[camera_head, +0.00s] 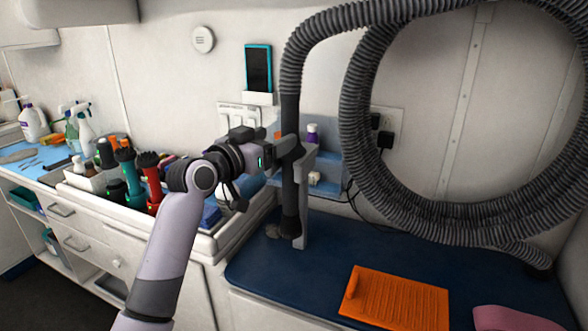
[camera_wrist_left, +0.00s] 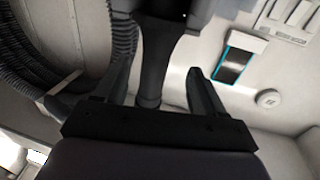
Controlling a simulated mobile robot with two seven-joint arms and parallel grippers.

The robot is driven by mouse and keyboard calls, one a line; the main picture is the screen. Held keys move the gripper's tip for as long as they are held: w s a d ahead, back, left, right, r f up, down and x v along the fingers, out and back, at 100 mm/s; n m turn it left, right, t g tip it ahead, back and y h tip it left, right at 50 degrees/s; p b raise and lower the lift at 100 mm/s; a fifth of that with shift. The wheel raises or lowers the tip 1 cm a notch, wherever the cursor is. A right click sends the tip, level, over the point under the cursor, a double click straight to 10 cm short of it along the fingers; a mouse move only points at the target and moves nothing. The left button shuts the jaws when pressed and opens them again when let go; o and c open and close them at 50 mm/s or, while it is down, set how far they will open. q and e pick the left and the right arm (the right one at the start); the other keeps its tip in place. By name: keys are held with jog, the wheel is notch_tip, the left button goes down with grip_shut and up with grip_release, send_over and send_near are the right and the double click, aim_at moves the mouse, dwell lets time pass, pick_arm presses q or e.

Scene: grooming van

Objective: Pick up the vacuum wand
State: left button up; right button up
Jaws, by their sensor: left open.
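The vacuum wand (camera_head: 290,185) is a dark tube joined to a thick grey ribbed hose (camera_head: 300,62) and hangs upright at a pale holder (camera_head: 304,195) on the blue bench. My left gripper (camera_head: 284,150) is at the wand's upper part, with its fingers around or beside it. In the left wrist view the open fingers (camera_wrist_left: 161,88) stand on either side of the dark wand (camera_wrist_left: 152,62), with gaps between. The lower nozzle end shows above the bench. The finger contact is hidden in the head view. My right gripper is not in view.
The hose loops widely across the right wall. An orange mat (camera_head: 397,299) and a pink cloth (camera_head: 512,320) lie on the blue bench (camera_head: 330,262). Clippers and bottles stand on the left counter. A teal-edged tablet (camera_head: 258,68) hangs on the wall behind.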

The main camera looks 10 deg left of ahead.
aim_at(290, 132)
pick_arm(q)
jog(key=shift+p+x, duration=0.55)
jog(key=shift+x, duration=2.5)
jog(key=shift+d+f, duration=0.2)
jog(key=c, duration=1.2)
jog(key=shift+o, duration=0.2)
jog(key=shift+r, duration=0.1)
